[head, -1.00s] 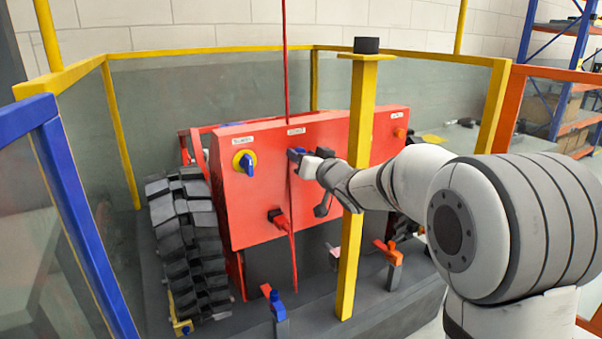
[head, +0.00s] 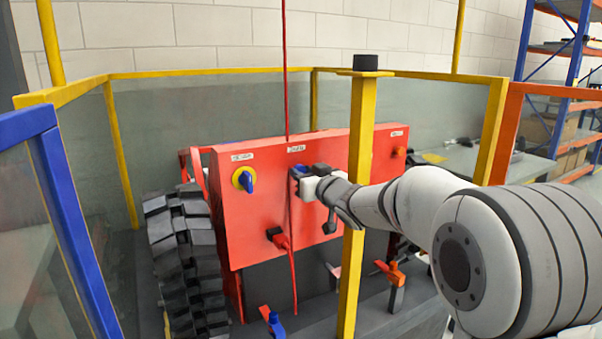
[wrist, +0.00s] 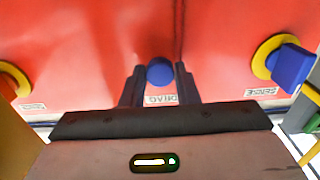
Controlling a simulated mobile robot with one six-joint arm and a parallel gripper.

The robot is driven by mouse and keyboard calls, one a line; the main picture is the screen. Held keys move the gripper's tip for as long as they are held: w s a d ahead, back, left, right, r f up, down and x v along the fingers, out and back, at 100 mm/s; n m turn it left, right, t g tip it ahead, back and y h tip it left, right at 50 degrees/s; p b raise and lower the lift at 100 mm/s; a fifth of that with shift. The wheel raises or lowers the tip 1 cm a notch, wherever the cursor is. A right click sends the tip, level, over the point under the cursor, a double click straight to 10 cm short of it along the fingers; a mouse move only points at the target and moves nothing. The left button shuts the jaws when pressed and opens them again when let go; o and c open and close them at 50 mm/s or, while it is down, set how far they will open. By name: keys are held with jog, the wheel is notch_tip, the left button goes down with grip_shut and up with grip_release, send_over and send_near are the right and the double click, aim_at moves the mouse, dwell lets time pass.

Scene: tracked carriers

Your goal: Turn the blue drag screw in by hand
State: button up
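The blue drag screw (wrist: 160,71) is a round knob on the red panel (head: 255,215), beside the DRAG label (wrist: 160,99). In the wrist view it sits between the two dark fingers of my gripper (wrist: 160,80). The fingers lie close against both its sides, with no clear gap. In the head view my gripper (head: 312,180) is at the panel, left of the yellow post, and covers part of the screw. How deep the screw sits cannot be told.
A blue knob on a yellow disc (head: 244,179) is left on the panel, and an orange knob (head: 399,152) right. A yellow post (head: 358,120) stands close by my arm. Yellow-framed clear guards surround the tracked carrier (head: 183,255).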

jog(key=c, duration=0.4)
jog(key=shift+o, duration=0.2)
jog(key=shift+r+m+p, duration=0.3)
jog(key=shift+m+p, duration=0.3)
jog(key=shift+p, duration=0.6)
jog(key=m+p, duration=0.2)
jog(key=p, duration=0.1)
jog(key=shift+m, duration=0.3)
jog(key=m+p, duration=0.3)
jog(key=p, duration=0.1)
jog(key=shift+m, duration=0.4)
jog(key=shift+f+m+p, duration=0.2)
jog(key=shift+m+p, duration=0.55)
jog(key=shift+m, duration=0.25)
jog(key=shift+f, duration=0.15)
